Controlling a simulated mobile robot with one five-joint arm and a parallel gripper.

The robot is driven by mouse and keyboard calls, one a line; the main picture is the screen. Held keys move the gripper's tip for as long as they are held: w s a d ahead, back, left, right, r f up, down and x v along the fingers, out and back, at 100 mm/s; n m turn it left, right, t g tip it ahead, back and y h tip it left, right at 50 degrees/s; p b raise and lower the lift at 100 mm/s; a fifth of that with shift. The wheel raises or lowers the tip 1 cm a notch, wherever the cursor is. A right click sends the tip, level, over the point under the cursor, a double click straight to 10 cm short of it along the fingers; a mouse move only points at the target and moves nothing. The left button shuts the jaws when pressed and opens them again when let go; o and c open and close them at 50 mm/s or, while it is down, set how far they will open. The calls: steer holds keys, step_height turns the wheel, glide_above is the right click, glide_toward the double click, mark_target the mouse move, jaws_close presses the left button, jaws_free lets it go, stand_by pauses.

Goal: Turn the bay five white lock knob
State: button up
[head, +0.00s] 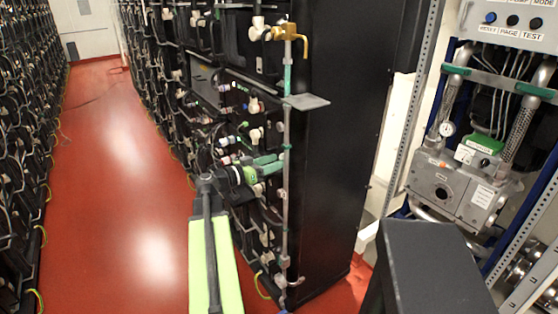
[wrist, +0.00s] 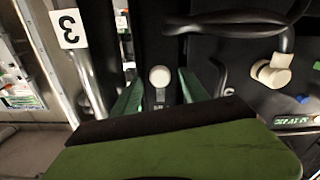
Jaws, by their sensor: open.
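White knobs stick out of the black rack front in the head view, one above my gripper (head: 254,135) and another higher up (head: 253,105). No bay number five is readable, so I cannot tell which knob is bay five's. My gripper (head: 272,165) has green fingers and reaches to the rack's near corner. A larger white knob (wrist: 272,70) is to the right.
A vertical grey pipe (head: 286,215) with a brass valve (head: 290,33) and a flat grey plate (head: 306,102) runs along the rack corner, close to my gripper. The red aisle floor (head: 110,170) is clear.

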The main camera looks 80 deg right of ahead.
steer(key=shift+x, duration=0.9)
jaws_close()
